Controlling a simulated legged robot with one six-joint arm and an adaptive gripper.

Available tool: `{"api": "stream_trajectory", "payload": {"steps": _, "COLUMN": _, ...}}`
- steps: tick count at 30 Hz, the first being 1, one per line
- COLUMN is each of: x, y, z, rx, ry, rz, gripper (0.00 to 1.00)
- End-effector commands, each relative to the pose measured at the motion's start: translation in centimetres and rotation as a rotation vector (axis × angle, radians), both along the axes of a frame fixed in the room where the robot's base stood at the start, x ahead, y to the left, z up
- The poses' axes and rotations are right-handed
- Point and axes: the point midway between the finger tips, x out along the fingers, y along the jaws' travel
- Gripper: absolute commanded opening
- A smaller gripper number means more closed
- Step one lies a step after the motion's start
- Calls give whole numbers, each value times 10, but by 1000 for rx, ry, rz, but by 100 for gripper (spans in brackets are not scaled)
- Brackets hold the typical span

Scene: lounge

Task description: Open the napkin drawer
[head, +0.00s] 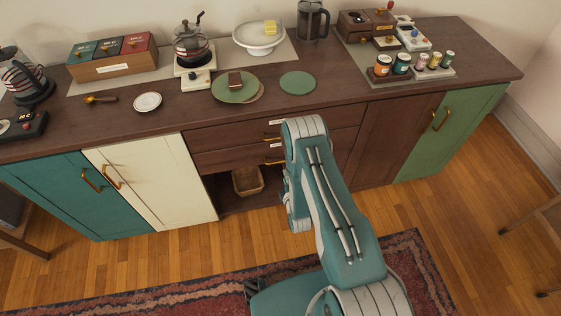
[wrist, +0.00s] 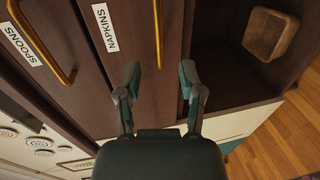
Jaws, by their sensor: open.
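The napkin drawer (wrist: 136,25) is the lower of two dark wood drawers. It bears a white NAPKINS label (wrist: 105,27) and a brass bar handle (wrist: 158,36). In the head view the napkin drawer (head: 225,159) looks shut, flush with the front. My gripper (wrist: 160,78) is open and empty in the wrist view. Its fingertips are spread to either side of the handle's near end; I cannot tell whether they touch anything. In the head view my arm hides the gripper and part of the drawer front.
The spoon drawer (wrist: 58,78), with its own brass handle (wrist: 42,42), lies directly above. Below is an open shelf with a wicker basket (head: 247,180). A cream door (head: 150,180) stands left. A patterned rug (head: 150,295) covers the floor in front.

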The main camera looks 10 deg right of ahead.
Motion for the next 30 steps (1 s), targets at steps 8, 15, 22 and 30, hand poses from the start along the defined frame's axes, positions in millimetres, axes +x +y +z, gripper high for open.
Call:
{"api": "stream_trajectory", "payload": {"steps": 8, "x": 52, "y": 0, "z": -10, "rx": 1, "ry": -1, "rz": 0, "gripper": 50}}
{"api": "stream_trajectory", "payload": {"steps": 15, "x": 80, "y": 0, "z": -16, "rx": 1, "ry": 1, "rz": 0, "gripper": 50}}
{"api": "stream_trajectory", "payload": {"steps": 22, "x": 85, "y": 0, "z": -17, "rx": 1, "ry": 2, "rz": 0, "gripper": 50}}
{"api": "stream_trajectory", "payload": {"steps": 30, "x": 85, "y": 0, "z": -17, "rx": 2, "ry": 2, "rz": 0, "gripper": 0}}
